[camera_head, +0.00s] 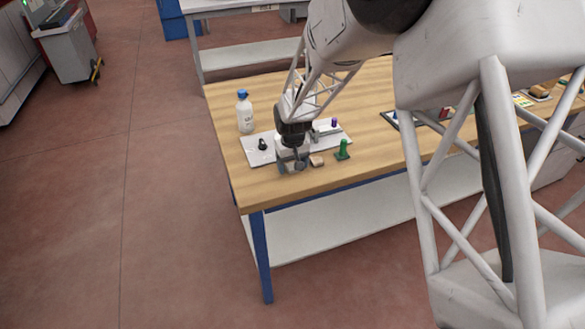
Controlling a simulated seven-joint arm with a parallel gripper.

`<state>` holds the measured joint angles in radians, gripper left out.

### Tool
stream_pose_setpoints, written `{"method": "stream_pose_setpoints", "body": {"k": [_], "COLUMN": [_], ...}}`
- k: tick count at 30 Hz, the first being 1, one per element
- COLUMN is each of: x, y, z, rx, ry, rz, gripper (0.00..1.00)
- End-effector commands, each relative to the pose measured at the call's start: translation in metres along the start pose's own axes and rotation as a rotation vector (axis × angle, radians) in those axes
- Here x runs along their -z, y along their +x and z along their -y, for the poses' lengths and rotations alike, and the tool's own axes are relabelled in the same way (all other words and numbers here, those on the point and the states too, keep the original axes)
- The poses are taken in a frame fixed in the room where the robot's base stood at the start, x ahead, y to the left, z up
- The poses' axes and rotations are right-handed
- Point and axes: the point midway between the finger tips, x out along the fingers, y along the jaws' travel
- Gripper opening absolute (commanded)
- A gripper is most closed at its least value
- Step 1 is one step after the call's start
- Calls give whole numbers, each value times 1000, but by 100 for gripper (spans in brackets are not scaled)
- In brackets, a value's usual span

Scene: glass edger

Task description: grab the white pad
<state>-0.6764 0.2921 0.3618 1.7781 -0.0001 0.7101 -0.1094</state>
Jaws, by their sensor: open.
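My gripper (294,166) points down over the near left part of the wooden table, open. A white flat plate (256,156) lies under and around it, and my gripper hides its middle. A small pale tan block (317,161) lies just right of my gripper's fingers. I cannot tell for sure which of these is the white pad, or whether the fingers touch anything.
A black knob-like piece (263,145) sits on the plate's left part. A white bottle with a blue cap (244,112) stands behind it. A green upright piece (342,150) stands right of the block. The table's front edge is close.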

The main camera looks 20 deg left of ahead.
Motion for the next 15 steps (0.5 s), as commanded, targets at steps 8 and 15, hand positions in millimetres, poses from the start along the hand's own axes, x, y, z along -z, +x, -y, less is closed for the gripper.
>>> {"method": "stream_pose_setpoints", "body": {"k": [8, 15], "x": [0, 0], "y": [0, 0], "z": [0, 0], "rx": [0, 0], "ry": [0, 0], "rz": [0, 0], "gripper": [72, 65]}}
